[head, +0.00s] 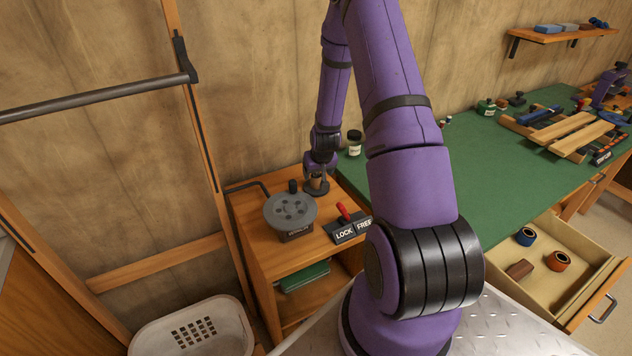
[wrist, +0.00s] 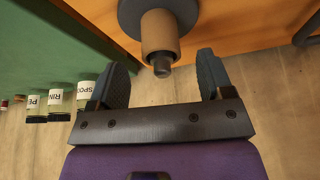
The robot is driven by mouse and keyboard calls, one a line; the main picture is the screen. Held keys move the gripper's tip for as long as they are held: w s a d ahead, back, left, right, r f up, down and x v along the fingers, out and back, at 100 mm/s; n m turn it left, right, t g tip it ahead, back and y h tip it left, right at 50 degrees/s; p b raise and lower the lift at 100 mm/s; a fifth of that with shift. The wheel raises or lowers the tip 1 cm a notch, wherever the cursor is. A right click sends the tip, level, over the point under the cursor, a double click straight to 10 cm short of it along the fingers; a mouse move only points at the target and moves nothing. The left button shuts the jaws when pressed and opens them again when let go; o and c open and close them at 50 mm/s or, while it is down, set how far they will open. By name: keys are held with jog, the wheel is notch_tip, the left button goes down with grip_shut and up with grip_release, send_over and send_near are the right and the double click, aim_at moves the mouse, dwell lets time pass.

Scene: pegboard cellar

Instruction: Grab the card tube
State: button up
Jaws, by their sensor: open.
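The card tube (wrist: 160,33) is a short tan-brown cylinder on a dark spindle with a round grey base. In the wrist view it is at the top middle, with the spindle's tip poking out towards me. My gripper (wrist: 162,62) is open and empty, with one dark finger on each side of the tube's line. The fingertips seem just short of the tube, not touching it. In the head view the tube (head: 316,182) shows small under my gripper (head: 318,170) at the back of the wooden cabinet top, partly covered by the gripper.
A grey round device (head: 290,212) and a LOCK/FREE switch box (head: 346,229) with a red lever stand close by on the cabinet. The green bench (head: 420,175) adjoins on the right, with a labelled jar (head: 354,143) near its corner. An open drawer (head: 590,250) juts out below.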

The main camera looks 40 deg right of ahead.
jog(key=shift+x, duration=2.3)
jog(key=shift+a, duration=0.1)
jog(key=c, duration=1)
